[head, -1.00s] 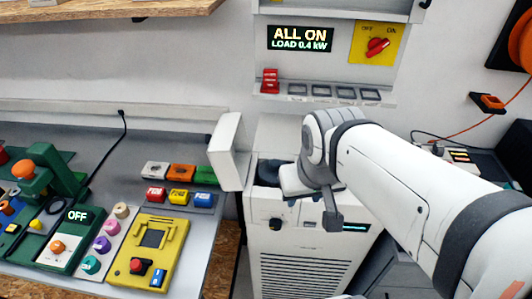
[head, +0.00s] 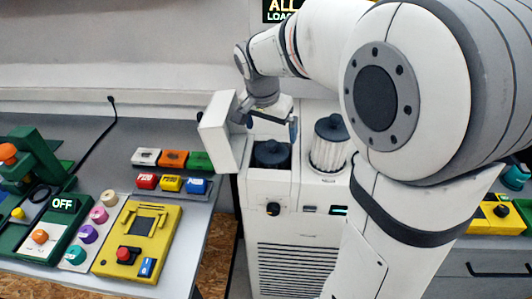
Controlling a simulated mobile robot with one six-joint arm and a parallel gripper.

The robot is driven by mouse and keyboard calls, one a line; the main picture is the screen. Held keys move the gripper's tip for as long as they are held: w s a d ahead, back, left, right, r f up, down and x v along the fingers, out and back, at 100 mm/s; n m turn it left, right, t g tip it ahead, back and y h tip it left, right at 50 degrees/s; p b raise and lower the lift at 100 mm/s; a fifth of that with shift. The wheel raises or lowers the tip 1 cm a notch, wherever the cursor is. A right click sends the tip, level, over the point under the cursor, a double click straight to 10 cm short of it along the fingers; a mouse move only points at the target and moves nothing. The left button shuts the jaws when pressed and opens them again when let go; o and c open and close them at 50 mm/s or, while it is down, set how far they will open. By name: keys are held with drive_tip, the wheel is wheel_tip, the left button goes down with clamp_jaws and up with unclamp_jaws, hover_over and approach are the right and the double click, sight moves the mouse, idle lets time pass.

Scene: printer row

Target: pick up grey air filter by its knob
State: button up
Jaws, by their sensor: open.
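A dark grey round filter top (head: 272,153) sits low in an opening in the top of the white cabinet (head: 290,232). I take it for the grey air filter; its sides are hidden in the opening, and its knob is hard to make out. My gripper (head: 268,124) is open and empty above it, apart from it, with one finger toward the white open lid and the other to the right. A white pleated filter (head: 328,152) with a dark cap stands upright on the cabinet top to the right.
The open white lid (head: 221,135) stands at the left of the opening, close to my gripper. A grey bench (head: 100,180) at left carries coloured buttons and a yellow panel (head: 136,240). A bench with yellow devices (head: 500,212) is at right. My arm covers much of the right side.

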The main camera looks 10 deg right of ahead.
sight(272, 142)
drive_tip(key=p+x, duration=0.1)
drive_tip(key=x, duration=0.6)
drive_tip(key=shift+a+f, duration=0.15)
drive_tip(key=shift+f, duration=0.05)
drive_tip(key=shift+c, duration=0.2)
drive_tip(key=c, duration=1.3)
drive_tip(key=shift+r, duration=0.15)
